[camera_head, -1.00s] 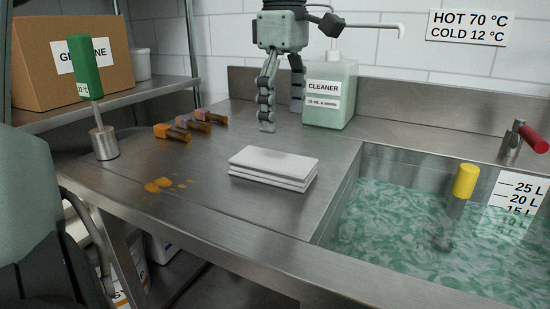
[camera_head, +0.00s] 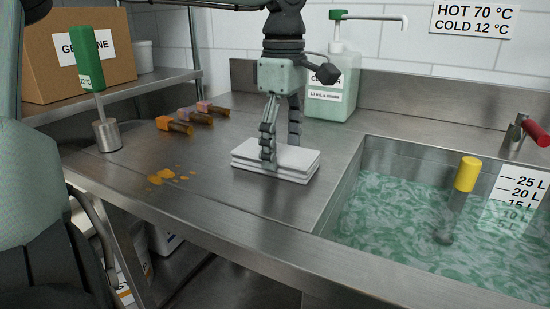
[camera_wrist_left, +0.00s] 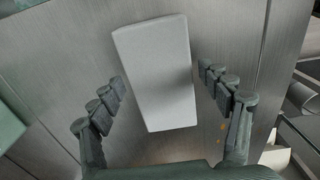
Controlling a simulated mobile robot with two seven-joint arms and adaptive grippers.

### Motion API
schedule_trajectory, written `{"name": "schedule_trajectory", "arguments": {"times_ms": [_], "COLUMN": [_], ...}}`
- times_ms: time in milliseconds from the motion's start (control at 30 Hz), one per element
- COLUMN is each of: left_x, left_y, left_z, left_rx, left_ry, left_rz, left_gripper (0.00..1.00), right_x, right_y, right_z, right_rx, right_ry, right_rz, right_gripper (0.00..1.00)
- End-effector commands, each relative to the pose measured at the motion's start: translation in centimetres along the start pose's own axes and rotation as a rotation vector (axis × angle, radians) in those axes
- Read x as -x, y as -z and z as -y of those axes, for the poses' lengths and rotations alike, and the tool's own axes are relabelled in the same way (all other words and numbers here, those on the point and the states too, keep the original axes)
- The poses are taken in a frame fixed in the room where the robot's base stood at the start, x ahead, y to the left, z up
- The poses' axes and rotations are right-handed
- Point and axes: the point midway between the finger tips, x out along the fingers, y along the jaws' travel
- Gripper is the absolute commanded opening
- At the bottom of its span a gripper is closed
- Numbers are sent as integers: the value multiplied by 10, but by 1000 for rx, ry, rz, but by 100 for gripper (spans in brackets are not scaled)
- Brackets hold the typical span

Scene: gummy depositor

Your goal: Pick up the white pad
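The white pad (camera_head: 300,166) lies flat in a low stack of white layers on the steel counter, left of the sink. My left gripper (camera_head: 281,154) points down over it, its fingers spread, one on the near side and one on the far side. In the left wrist view, the white pad (camera_wrist_left: 155,70) lies between the two fingers of the left gripper (camera_wrist_left: 161,82), with a gap on each side. It holds nothing. My right gripper is in neither view.
A cleaner bottle (camera_head: 332,97) stands behind the pad. The sink (camera_head: 352,185) of green water holds a yellow-topped tool (camera_head: 467,175). Orange spills (camera_head: 162,176), several small brown-and-orange tools (camera_head: 182,127) and a green-handled tool in a metal cup (camera_head: 107,136) are to the left.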

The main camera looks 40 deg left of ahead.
Motion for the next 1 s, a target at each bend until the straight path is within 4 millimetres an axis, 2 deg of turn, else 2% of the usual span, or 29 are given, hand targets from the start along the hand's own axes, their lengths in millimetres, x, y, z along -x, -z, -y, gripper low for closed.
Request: {"name": "schedule_trajectory", "arguments": {"times_ms": [33,300,667,867,1000], "left_x": [0,1,8,35,72], "left_y": [0,0,0,0,0], "left_z": [0,0,-1,-1,-1], "left_rx": [0,0,0,1,2], "left_ry": [0,-1,-3,-4,-6], "left_rz": [0,0,0,-1,0], "left_gripper": [66,35,35,35,35], "right_x": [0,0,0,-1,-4], "right_y": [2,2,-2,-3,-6], "right_z": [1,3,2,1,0], "right_rx": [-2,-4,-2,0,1], "right_ry": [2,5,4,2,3], "right_rz": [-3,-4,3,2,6], "right_gripper": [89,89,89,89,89]}}
